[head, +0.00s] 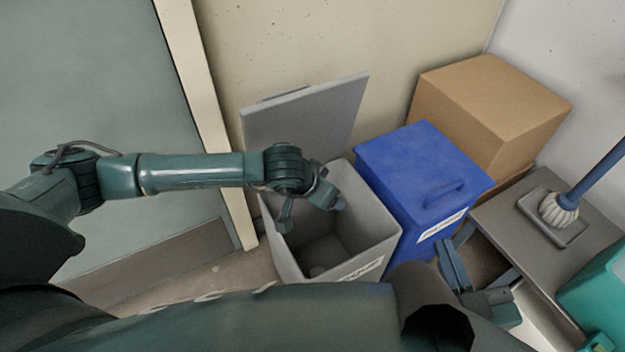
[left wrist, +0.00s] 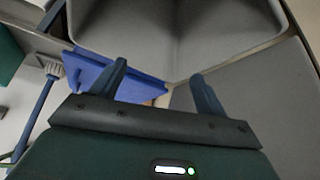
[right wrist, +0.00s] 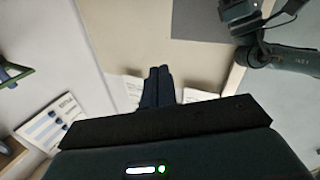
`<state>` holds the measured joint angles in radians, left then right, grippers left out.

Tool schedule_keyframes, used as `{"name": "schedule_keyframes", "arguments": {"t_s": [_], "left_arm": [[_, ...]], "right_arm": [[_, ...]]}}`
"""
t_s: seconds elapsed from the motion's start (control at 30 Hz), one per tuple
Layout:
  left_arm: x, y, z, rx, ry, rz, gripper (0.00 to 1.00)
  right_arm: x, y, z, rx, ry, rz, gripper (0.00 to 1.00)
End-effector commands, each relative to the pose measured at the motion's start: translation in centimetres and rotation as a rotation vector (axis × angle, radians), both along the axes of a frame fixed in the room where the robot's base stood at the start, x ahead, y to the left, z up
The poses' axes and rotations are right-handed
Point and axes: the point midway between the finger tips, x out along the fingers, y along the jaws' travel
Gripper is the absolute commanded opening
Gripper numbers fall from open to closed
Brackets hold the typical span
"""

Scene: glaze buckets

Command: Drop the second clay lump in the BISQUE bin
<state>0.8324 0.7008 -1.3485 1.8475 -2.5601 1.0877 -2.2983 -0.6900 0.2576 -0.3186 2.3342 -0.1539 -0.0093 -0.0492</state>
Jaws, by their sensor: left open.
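A grey open-topped bin (head: 378,232) stands in the middle of the head view, its lid (head: 310,112) raised behind it. A label on its front is too blurred to read. My left gripper (head: 309,203) is over the bin's mouth. In the left wrist view its fingers (left wrist: 163,78) are spread with nothing between them.
A blue bin (head: 415,165) with a shut, handled lid stands right of the grey one. A cardboard box (head: 490,100) is behind it. A teal container (head: 600,290) is at the right edge.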

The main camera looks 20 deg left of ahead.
Motion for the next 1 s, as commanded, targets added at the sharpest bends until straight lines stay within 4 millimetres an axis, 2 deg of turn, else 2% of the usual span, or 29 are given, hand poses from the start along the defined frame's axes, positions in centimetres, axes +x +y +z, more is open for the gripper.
{"name": "schedule_keyframes", "arguments": {"t_s": [0.03,0.1,0.3,0.87,1.0], "left_arm": [[-0.5,0.3,1.3,-0.001,-0.001,-0.001,0.75],[-1.2,0.5,2.5,0.000,-0.001,-0.001,0.75],[-2.4,1.0,4.7,0.000,-0.001,0.000,0.75],[-2.8,1.1,5.2,0.000,0.000,0.000,0.75],[-2.8,1.1,6.8,0.000,-0.001,0.000,0.75]], "right_arm": [[0.0,-0.1,0.4,0.001,0.022,-0.007,0.00],[0.0,-0.3,0.3,-0.002,0.048,-0.013,0.00],[0.0,-0.5,0.1,-0.006,0.099,-0.023,0.00],[0.0,-0.5,0.0,-0.007,0.113,-0.026,0.00],[-0.1,-0.8,1.3,0.009,0.137,-0.036,0.00]]}}
